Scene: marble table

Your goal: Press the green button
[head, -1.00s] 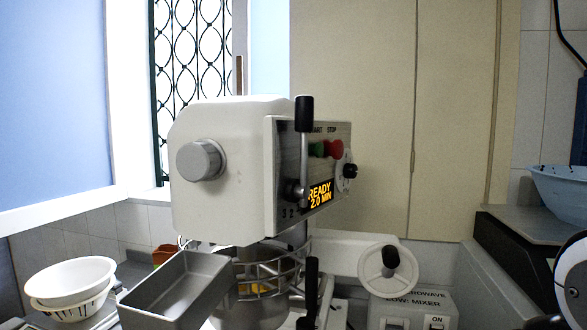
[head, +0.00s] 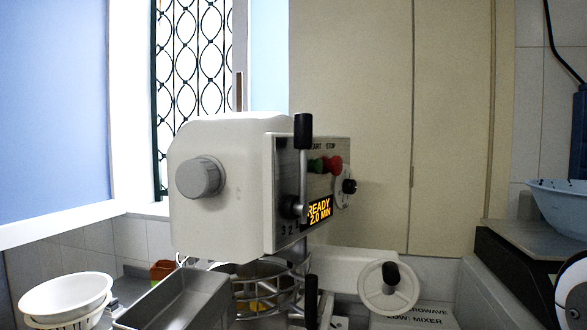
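The green button (head: 315,165) sits on the dark front panel of a white mixer (head: 220,215), under the START label. A red button (head: 334,164) is right beside it, under STOP. An orange display (head: 319,212) below them reads READY 2.0 MIN. A lever with a black grip (head: 303,131) stands just left of the green button and partly crosses the panel. My gripper is not in view.
A grey metal bin (head: 178,298) and a wire bowl guard (head: 262,290) are below the mixer head. White bowls (head: 66,297) stand at lower left. A handwheel (head: 389,289) is at lower right. A blue bowl (head: 562,205) stands at far right.

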